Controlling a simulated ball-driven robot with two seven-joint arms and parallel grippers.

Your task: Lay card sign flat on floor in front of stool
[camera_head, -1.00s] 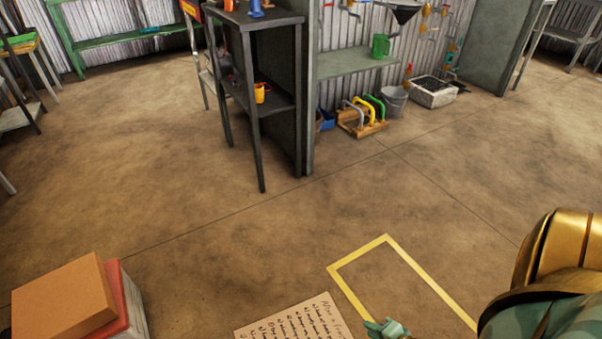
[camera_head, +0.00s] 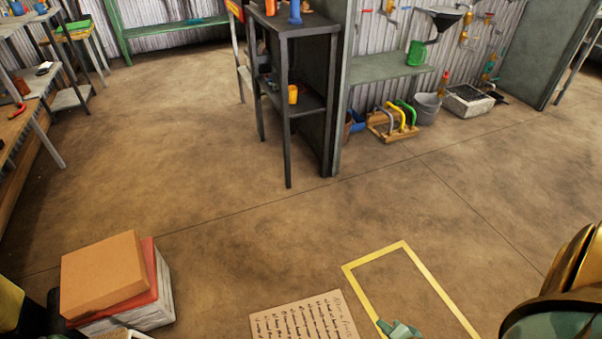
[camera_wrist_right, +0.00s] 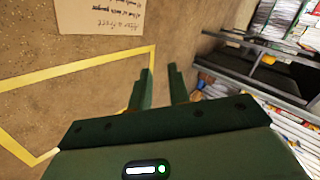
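The card sign (camera_head: 303,318) is a tan sheet with dark handwriting, in the head view's bottom middle. It looks flat on the floor, left of a yellow outline; its lower part is cut off. The right wrist view shows part of it at the top (camera_wrist_right: 98,14). My right gripper (camera_head: 398,330) is over the outline's near left side, right of the card. In the wrist view its two fingers (camera_wrist_right: 160,72) are apart with nothing between them. My left gripper is not clearly seen. I cannot make out a stool for certain.
The yellow outline (camera_head: 373,254) lies on bare floor. A stack with a brown box (camera_head: 103,270) stands at lower left. A dark shelf stand (camera_head: 285,110) stands at the back middle, with a wooden rack (camera_head: 392,128) and bucket (camera_head: 426,108) right of it. The middle floor is clear.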

